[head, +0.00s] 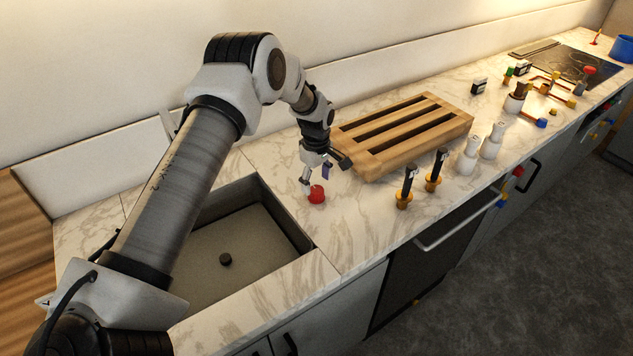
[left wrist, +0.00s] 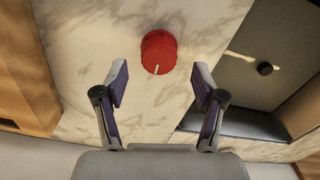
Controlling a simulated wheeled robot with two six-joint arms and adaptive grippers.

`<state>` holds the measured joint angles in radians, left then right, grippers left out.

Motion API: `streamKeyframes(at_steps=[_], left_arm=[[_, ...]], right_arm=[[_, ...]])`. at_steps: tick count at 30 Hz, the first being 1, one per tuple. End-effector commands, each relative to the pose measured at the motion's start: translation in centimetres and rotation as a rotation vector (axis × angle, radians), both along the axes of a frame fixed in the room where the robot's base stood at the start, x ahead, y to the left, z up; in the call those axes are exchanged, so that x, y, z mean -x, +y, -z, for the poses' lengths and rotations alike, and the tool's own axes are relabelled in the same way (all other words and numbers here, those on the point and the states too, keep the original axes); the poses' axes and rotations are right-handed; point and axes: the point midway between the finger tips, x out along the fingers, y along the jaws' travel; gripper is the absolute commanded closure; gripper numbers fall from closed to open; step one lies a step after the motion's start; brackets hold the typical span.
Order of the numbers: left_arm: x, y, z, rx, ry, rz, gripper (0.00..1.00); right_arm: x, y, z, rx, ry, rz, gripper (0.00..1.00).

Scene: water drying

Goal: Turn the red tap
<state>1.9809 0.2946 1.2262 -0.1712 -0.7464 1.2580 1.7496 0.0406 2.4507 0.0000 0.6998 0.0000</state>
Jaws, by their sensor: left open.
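The red tap (head: 317,194) is a round red knob on the marble counter, just right of the sink. In the left wrist view the red tap (left wrist: 158,52) shows a white mark on its edge. It lies ahead of the gap between my left gripper's fingertips. My left gripper (head: 317,174) is open and empty, just above and behind the knob in the head view. In the left wrist view both fingers of my left gripper (left wrist: 160,88) are spread wide, apart from the knob. My right gripper is in neither view.
The sink (head: 240,253) with a dark drain lies left of the knob. A slatted wooden rack (head: 402,134) stands to its right. Two black-handled items (head: 406,187) and white bottles (head: 468,155) stand near the front edge. More small objects and a dark cooktop (head: 566,67) lie farther right.

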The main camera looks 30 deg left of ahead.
Motion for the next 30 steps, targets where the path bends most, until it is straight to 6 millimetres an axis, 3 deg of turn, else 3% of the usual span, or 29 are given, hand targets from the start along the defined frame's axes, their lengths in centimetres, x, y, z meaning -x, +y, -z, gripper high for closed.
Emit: streamKeyframes(at_steps=[6, 14, 15, 20, 30], left_arm=[[0.0, 0.0, 3.4, 0.0, 0.001, -0.001, 0.3], [0.0, 0.0, 4.1, 0.0, 0.0, 0.001, 0.3], [0.0, 0.0, 4.0, 0.0, 0.0, 0.001, 0.34], [0.0, 0.0, 4.1, 0.0, 0.0, 0.001, 0.9], [0.1, 0.0, 4.2, 0.0, 0.002, 0.017, 0.9]], right_arm=[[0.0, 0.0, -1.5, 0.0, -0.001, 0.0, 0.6], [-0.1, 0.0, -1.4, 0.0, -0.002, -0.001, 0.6], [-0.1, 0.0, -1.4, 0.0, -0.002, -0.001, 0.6], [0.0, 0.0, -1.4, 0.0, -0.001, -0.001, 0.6], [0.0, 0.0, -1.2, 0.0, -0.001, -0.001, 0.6]])
